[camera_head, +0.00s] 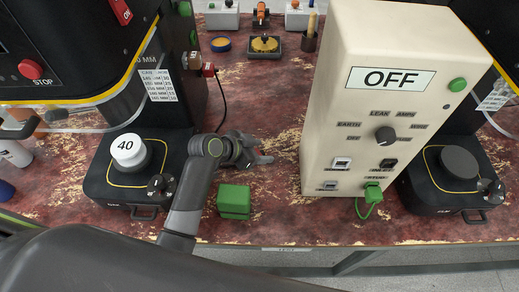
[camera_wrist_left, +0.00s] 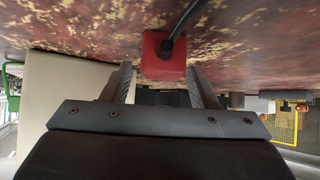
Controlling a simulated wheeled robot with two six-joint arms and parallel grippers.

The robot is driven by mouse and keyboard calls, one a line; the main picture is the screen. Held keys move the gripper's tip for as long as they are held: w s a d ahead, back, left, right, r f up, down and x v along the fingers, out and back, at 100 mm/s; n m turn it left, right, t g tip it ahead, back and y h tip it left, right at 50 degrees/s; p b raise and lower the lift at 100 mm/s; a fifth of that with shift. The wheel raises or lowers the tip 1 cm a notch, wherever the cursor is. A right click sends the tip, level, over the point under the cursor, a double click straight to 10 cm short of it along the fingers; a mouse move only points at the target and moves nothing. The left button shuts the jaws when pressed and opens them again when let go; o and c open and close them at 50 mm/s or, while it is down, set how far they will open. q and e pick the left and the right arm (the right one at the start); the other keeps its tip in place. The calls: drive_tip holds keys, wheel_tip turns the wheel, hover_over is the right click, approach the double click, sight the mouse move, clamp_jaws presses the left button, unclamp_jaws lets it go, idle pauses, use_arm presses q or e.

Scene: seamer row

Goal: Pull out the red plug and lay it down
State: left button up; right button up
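My right gripper is not in view.
A green block (camera_head: 234,201) lies in front of my left gripper. A cream cabinet (camera_head: 385,100) marked OFF stands to the right. A white weight marked 40 (camera_head: 128,150) sits on the left machine.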

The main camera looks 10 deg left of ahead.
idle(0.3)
use_arm(q)
drive_tip(key=v, duration=1.7)
drive_tip(key=shift+r+p, duration=0.15)
drive_tip(key=shift+p, duration=0.3)
drive_tip(key=shift+s, duration=0.1)
